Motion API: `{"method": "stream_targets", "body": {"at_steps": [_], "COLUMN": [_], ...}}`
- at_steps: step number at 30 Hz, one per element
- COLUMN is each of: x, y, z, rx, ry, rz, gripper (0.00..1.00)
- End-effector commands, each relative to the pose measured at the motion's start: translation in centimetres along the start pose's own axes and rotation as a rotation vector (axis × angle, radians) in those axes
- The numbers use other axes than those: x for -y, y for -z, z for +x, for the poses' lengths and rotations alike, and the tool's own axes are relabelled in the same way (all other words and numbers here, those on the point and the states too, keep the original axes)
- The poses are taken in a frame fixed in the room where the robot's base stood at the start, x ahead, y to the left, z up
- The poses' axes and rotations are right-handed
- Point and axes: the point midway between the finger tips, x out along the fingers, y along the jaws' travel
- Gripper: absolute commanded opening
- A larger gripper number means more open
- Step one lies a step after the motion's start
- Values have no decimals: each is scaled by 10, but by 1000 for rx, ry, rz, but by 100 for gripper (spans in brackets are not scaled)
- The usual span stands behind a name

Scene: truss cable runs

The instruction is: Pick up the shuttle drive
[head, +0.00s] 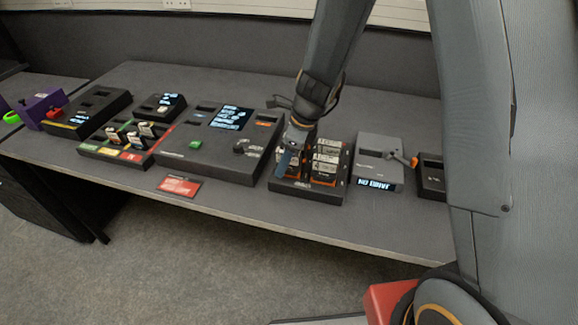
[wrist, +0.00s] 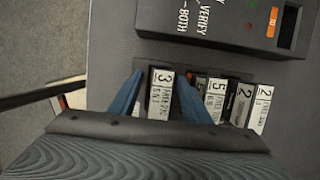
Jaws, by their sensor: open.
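Several drives with white labels and orange lower ends stand in a black rack (head: 310,198) on the table. The wrist view shows their labelled ends in a row. A drive marked 3 (wrist: 161,92) is at the left of the row, and a drive marked 5 (wrist: 216,95) is to its right. I cannot read which label names the shuttle drive. My gripper (head: 287,163) is over the rack's left part. In the wrist view its two blue fingers (wrist: 157,82) are open, one on each side of the drive marked 3. I cannot tell whether they touch it. The arm hides part of the rack.
A large dark console (head: 215,165) stands left of the rack. A grey device reading NO DRIVE (head: 378,165) stands close on the right, with an orange-tipped lever. A red card (head: 180,187) lies near the front edge. A tray of small drives (head: 125,150) is farther left.

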Motion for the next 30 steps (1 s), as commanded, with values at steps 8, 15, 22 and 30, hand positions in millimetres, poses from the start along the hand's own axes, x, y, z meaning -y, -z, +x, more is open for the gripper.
{"method": "stream_targets", "body": {"at_steps": [8,15,22,30], "x": [0,0,0,1], "y": [0,0,0,-5], "z": [6,6,6,-7], "rx": [0,0,0,3], "ry": [0,0,1,3], "rz": [-1,-1,-2,-3], "gripper": [44,12,0,0]}}
